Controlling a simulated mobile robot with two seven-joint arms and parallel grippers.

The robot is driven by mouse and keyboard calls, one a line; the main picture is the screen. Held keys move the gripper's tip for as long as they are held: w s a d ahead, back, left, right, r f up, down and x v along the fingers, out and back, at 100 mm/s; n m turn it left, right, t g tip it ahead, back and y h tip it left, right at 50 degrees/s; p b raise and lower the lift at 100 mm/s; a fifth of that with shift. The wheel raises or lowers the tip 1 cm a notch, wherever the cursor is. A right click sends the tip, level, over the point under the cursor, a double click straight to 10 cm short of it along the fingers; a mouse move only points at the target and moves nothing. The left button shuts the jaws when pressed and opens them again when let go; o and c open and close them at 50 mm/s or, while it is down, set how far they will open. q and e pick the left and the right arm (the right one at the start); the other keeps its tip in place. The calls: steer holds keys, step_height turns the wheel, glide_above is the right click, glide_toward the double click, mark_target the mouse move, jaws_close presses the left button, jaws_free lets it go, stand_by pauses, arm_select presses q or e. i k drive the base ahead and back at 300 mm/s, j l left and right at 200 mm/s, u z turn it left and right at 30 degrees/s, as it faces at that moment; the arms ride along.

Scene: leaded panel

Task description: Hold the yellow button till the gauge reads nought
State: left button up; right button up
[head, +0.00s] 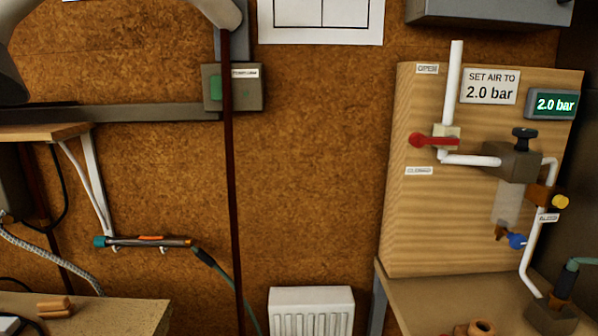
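The yellow button (560,202) is a small round knob at the right edge of the wooden board, on an orange-brown fitting in the white pipe. A small label (548,217) just below it seems to read "BLEED". Nothing touches the button. The gauge (555,104) is a green-lit display at the board's upper right and reads 2.0 bar. A sign (490,87) beside it says "SET AIR TO 2.0 bar". Neither of my grippers shows in the head view.
The wooden board (405,230) also carries a red lever (430,141) pointing left, a black knob (524,133) and a blue tap (517,241). A bench (410,300) stands below. A torch-like tool (150,242) hangs at left. The middle wall is mostly clear.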

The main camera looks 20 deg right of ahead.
mark_target(559, 201)
steer(key=z, duration=1.3)
